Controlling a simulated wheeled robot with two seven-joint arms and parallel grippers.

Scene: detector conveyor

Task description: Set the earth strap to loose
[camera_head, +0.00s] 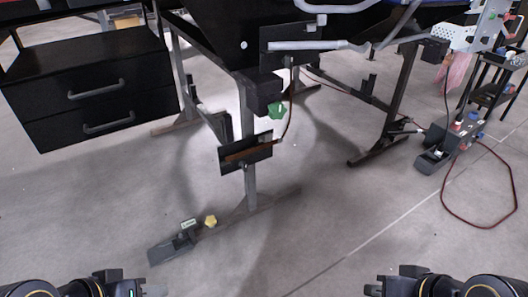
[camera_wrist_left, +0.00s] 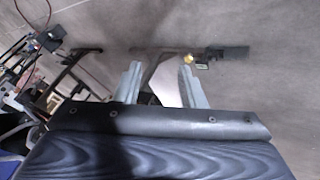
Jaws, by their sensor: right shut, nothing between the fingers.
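A black plate (camera_head: 232,167) is fixed to the table's front leg, with a copper-brown strip (camera_head: 246,153) across it that looks like the earth strap. A reddish-brown lead (camera_head: 290,112) runs up from its right end. Whether the strip is fastened or loose is too small to tell. My left gripper (camera_head: 152,292) is at the bottom edge of the head view, far from the strip. In the left wrist view its two fingers (camera_wrist_left: 160,64) are spread and empty. My right gripper (camera_head: 373,290) is at the bottom right, shut and empty, also far from the strip.
A green knob (camera_head: 276,111) sits above the plate. A yellow knob (camera_head: 210,221) stands by a floor pedal (camera_head: 173,248). Black drawers (camera_head: 97,96) hang at left. At right are a grey-black box (camera_head: 462,132) and a red cable (camera_head: 443,196) on the floor. The foreground floor is clear.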

